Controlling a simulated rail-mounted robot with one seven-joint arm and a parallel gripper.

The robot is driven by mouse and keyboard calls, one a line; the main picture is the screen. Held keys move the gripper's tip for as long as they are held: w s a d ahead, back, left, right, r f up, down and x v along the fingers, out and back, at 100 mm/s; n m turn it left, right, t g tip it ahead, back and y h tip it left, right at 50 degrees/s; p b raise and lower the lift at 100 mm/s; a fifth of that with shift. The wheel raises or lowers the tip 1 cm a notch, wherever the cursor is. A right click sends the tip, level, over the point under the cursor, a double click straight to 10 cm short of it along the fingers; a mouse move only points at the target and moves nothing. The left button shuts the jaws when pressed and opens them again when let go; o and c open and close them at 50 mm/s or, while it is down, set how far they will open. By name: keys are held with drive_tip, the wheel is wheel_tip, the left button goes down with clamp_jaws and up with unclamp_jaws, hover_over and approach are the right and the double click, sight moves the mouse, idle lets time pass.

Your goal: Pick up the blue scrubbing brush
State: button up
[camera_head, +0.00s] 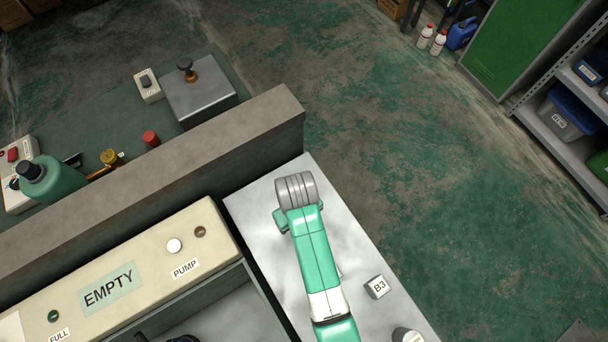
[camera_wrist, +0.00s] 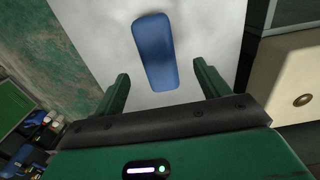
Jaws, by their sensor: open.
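In the wrist view, a blue elongated object, the scrubbing brush (camera_wrist: 155,52), lies on a pale grey metal surface (camera_wrist: 98,35). It shows only its smooth blue top, and no bristles are visible. My gripper (camera_wrist: 163,80) is open, with one green finger on each side of the brush's near end. The fingers look apart from the brush, and I cannot tell the height between them.
A beige panel marked EMPTY and PUMP (camera_head: 150,262) stands left of the metal surface. A block marked B3 (camera_head: 377,287) and a grey cylinder (camera_head: 407,335) sit on the surface's right side. A long grey-brown wall (camera_head: 200,150) runs behind. Open floor lies to the right.

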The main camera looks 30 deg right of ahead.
wheel_tip(320, 180, down, 7)
drive_tip(key=shift+w+d+r+b, duration=0.1)
drive_tip(key=shift+w+b, duration=0.05)
drive_tip(key=shift+b, duration=0.45)
drive_tip(key=shift+r, duration=0.1)
drive_tip(key=c, duration=1.3)
drive_tip(key=shift+o, duration=0.2)
drive_tip(key=shift+r, duration=0.55)
wheel_tip(320, 180, up, 2)
drive_tip(key=shift+r+p, duration=0.2)
drive_tip(key=shift+p, duration=0.25)
drive_tip(key=s+a, duration=0.3)
drive_tip(key=a, duration=0.1)
drive_tip(key=s+a+r+p, duration=0.1)
drive_tip(key=s+a, duration=0.2)
drive_tip(key=a, duration=0.1)
drive_tip(key=s+a, duration=0.3)
drive_tip(key=a, duration=0.1)
drive_tip(key=shift+s+a+r, duration=0.25)
drive_tip(key=shift+s+a, duration=0.05)
drive_tip(key=shift+s, duration=0.1)
